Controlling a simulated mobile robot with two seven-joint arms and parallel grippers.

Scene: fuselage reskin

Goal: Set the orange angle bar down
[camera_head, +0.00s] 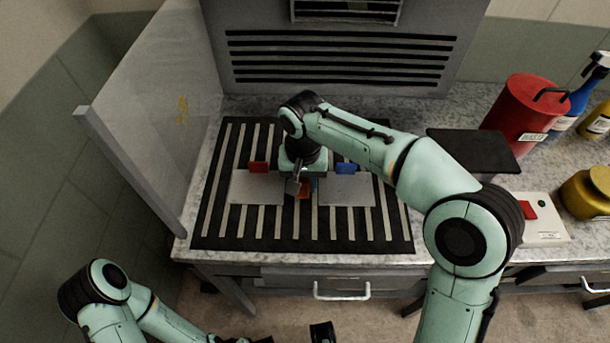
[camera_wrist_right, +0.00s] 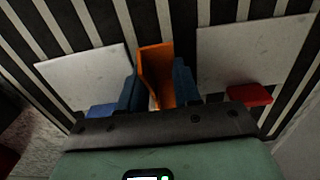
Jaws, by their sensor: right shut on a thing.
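My right gripper (camera_head: 303,188) points down over the striped mat. It is shut on the orange angle bar (camera_head: 305,190), which is mostly hidden by the gripper in the head view. In the right wrist view the orange angle bar (camera_wrist_right: 156,72) stands between the two dark blue fingers (camera_wrist_right: 158,90). It is over the gap between two grey plates, left (camera_head: 256,188) and right (camera_head: 347,191). I cannot tell whether the bar touches the mat. My left arm is low at the left; its gripper is mostly cut off at the bottom edge.
A red block (camera_head: 258,167) is at the left plate's back edge, a blue block (camera_head: 346,168) at the right plate's. The striped mat (camera_head: 222,240) lies on the speckled counter. A clear upright panel (camera_head: 160,110) bounds the left. A red can (camera_head: 527,112) and bottles stand right.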

